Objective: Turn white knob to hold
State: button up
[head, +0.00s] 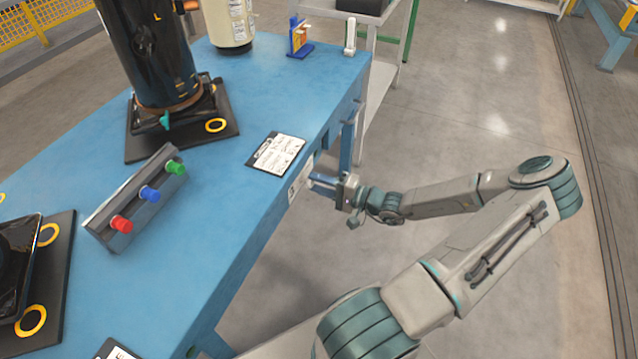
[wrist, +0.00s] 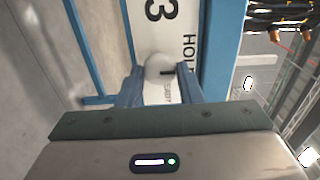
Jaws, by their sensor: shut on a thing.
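The white knob (wrist: 158,68) sits on a white label panel in the wrist view, with a short dark mark on its face. The panel (wrist: 172,32) carries a large "3", the word "HOLD" and another word partly hidden that I cannot read fully. My gripper (wrist: 159,82) has its two blue fingers on either side of the knob, shut on it. In the head view my gripper (head: 318,183) is at the side face of the blue table, against the white panel (head: 300,181); the knob itself is hidden there.
A cream canister (head: 230,22) stands at the back. The floor right of the table is clear around my arm.

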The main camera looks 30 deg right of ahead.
jog(key=shift+f, duration=0.1)
dwell(0.3)
jog(key=o, duration=1)
jog(key=shift+c, duration=0.2)
jog(key=shift+s+d, duration=0.1)
jog(key=shift+s, duration=0.05)
jog(key=p+v, duration=0.1)
jog(key=v, duration=1.2)
jog(key=shift+s+d, duration=0.15)
jog(key=shift+s, duration=0.1)
